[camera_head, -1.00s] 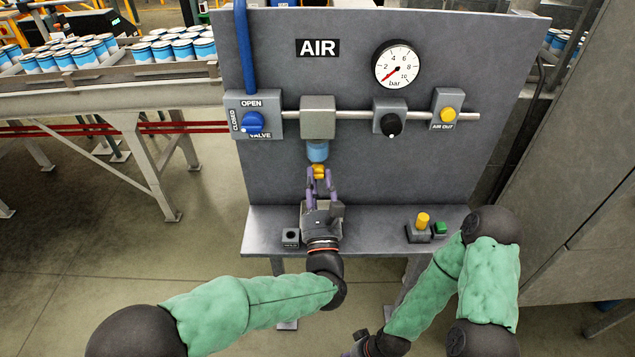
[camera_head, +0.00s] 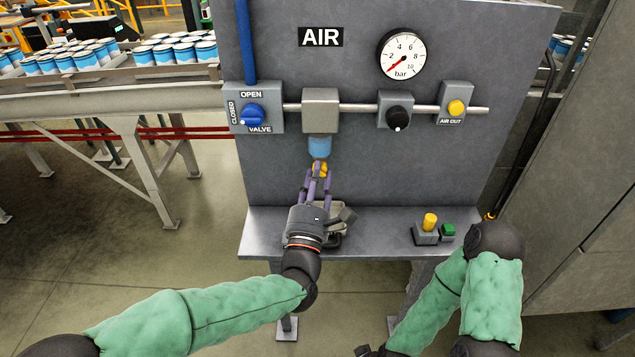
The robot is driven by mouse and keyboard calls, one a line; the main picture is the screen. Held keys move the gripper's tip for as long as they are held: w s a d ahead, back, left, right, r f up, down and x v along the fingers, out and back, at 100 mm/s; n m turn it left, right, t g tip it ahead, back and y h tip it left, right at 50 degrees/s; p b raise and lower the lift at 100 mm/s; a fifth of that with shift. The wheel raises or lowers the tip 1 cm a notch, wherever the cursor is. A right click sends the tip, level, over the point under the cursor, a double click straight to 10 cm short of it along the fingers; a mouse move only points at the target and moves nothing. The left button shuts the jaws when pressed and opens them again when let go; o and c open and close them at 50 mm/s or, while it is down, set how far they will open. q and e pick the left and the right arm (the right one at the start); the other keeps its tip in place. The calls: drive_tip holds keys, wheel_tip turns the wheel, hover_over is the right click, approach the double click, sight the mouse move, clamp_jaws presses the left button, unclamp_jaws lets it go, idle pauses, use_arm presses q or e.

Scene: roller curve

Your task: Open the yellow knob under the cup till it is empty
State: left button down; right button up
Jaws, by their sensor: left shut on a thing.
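The cup (camera_head: 319,148) is a translucent blue bowl under the grey filter block (camera_head: 320,110) on the air panel. The yellow knob (camera_head: 320,168) sits just below the cup. My left gripper (camera_head: 318,178) reaches up from below, its purple fingers shut on the yellow knob; the fingers hide part of it. The wrist is tilted, leaning to the left. The liquid level in the cup is too small to tell. My right arm (camera_head: 465,290) is at the lower right; its gripper (camera_head: 368,352) is mostly cut off at the bottom edge.
The panel carries a blue valve knob (camera_head: 252,115), a black knob (camera_head: 397,118), a yellow AIR OUT button (camera_head: 456,107) and a gauge (camera_head: 402,55) near zero. A shelf (camera_head: 375,225) below holds yellow (camera_head: 430,222) and green (camera_head: 447,229) parts. A conveyor with cans is left.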

use_arm(q)
drive_tip(key=shift+r+m+g+h, duration=0.2)
drive_tip(key=shift+m+g+h, duration=0.35)
drive_tip(key=shift+m, duration=1.2)
drive_tip(key=shift+r+m+g+h, duration=0.25)
drive_tip(key=shift+m+g+h, duration=0.25)
drive_tip(key=shift+m, duration=1.3)
drive_tip(key=shift+r+m+g+h, duration=0.2)
drive_tip(key=shift+m+g+h, duration=0.35)
drive_tip(key=shift+m, duration=1.5)
drive_tip(key=c, duration=1)
unclamp_jaws()
drive_tip(key=shift+o, duration=0.3)
drive_tip(key=shift+d+f, duration=0.1)
drive_tip(key=shift+d, duration=0.1)
drive_tip(key=shift+a, duration=0.1)
drive_tip(key=shift+f, duration=0.1)
